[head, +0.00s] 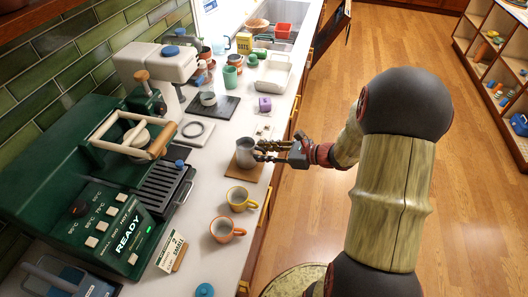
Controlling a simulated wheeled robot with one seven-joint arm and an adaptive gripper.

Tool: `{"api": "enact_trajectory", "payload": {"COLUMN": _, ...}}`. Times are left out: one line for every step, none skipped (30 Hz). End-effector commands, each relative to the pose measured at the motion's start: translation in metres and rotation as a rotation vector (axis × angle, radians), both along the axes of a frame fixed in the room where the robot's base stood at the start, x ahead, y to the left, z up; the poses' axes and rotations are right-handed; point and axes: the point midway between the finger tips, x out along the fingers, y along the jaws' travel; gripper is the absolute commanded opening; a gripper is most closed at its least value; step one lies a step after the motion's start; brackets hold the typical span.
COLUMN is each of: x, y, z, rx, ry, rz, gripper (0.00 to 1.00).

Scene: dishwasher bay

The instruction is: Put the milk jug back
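The milk jug (245,151) is a small grey metal pitcher. It stands upright on a brown square mat (237,171) on the white counter. My gripper (259,151) reaches in from the right, with its dark fingers right at the jug's right side. The fingers overlap the jug's edge in this view, so I cannot tell whether they touch it or are closed on it. The jug's handle is not clearly visible.
A green coffee machine (120,212) stands left of the jug. Two cups, one yellow (238,196) and one orange (222,230), stand in front of it. Behind are a black ring (198,127), a dark mat (226,108), a purple item (265,103) and a white tray (267,80).

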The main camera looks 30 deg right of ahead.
Motion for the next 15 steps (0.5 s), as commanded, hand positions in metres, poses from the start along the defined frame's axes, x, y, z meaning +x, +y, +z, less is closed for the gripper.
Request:
{"api": "enact_trajectory", "payload": {"x": 0.0, "y": 0.0, "z": 0.002, "rx": 0.0, "ry": 0.0, "rz": 0.0, "gripper": 0.27}}
{"api": "enact_trajectory", "payload": {"x": 0.0, "y": 0.0, "z": 0.004, "rx": 0.0, "ry": 0.0, "rz": 0.0, "gripper": 0.27}}
{"api": "enact_trajectory", "payload": {"x": -0.003, "y": -0.003, "z": 0.005, "rx": -0.001, "ry": -0.001, "rz": -0.002, "gripper": 0.27}}
{"api": "enact_trajectory", "payload": {"x": -0.005, "y": -0.004, "z": 0.006, "rx": -0.001, "ry": -0.001, "rz": -0.002, "gripper": 0.27}}
{"api": "enact_trajectory", "payload": {"x": -0.008, "y": -0.007, "z": 0.007, "rx": -0.001, "ry": -0.001, "rz": -0.002, "gripper": 0.27}}
{"api": "enact_trajectory", "payload": {"x": -0.012, "y": -0.01, "z": 0.01, "rx": 0.0, "ry": -0.001, "rz": -0.004, "gripper": 0.27}}
{"api": "enact_trajectory", "payload": {"x": -0.016, "y": -0.013, "z": 0.012, "rx": -0.001, "ry": -0.001, "rz": -0.005, "gripper": 0.27}}
{"api": "enact_trajectory", "payload": {"x": -0.021, "y": -0.016, "z": 0.015, "rx": -0.001, "ry": 0.0, "rz": -0.005, "gripper": 0.27}}
{"api": "enact_trajectory", "payload": {"x": -0.027, "y": -0.02, "z": 0.018, "rx": -0.001, "ry": -0.001, "rz": -0.005, "gripper": 0.27}}
{"api": "enact_trajectory", "payload": {"x": -0.031, "y": -0.024, "z": 0.021, "rx": -0.002, "ry": -0.002, "rz": -0.006, "gripper": 0.27}}
{"api": "enact_trajectory", "payload": {"x": -0.036, "y": -0.028, "z": 0.023, "rx": -0.002, "ry": -0.002, "rz": -0.006, "gripper": 0.27}}
{"api": "enact_trajectory", "payload": {"x": -0.043, "y": -0.032, "z": 0.026, "rx": -0.001, "ry": 0.0, "rz": -0.006, "gripper": 0.27}}
{"api": "enact_trajectory", "payload": {"x": -0.047, "y": -0.035, "z": 0.028, "rx": -0.001, "ry": -0.001, "rz": -0.006, "gripper": 0.27}}
{"api": "enact_trajectory", "payload": {"x": -0.052, "y": -0.038, "z": 0.031, "rx": -0.001, "ry": -0.001, "rz": -0.006, "gripper": 0.27}}
{"api": "enact_trajectory", "payload": {"x": -0.058, "y": -0.042, "z": 0.033, "rx": -0.001, "ry": -0.001, "rz": -0.005, "gripper": 0.27}}
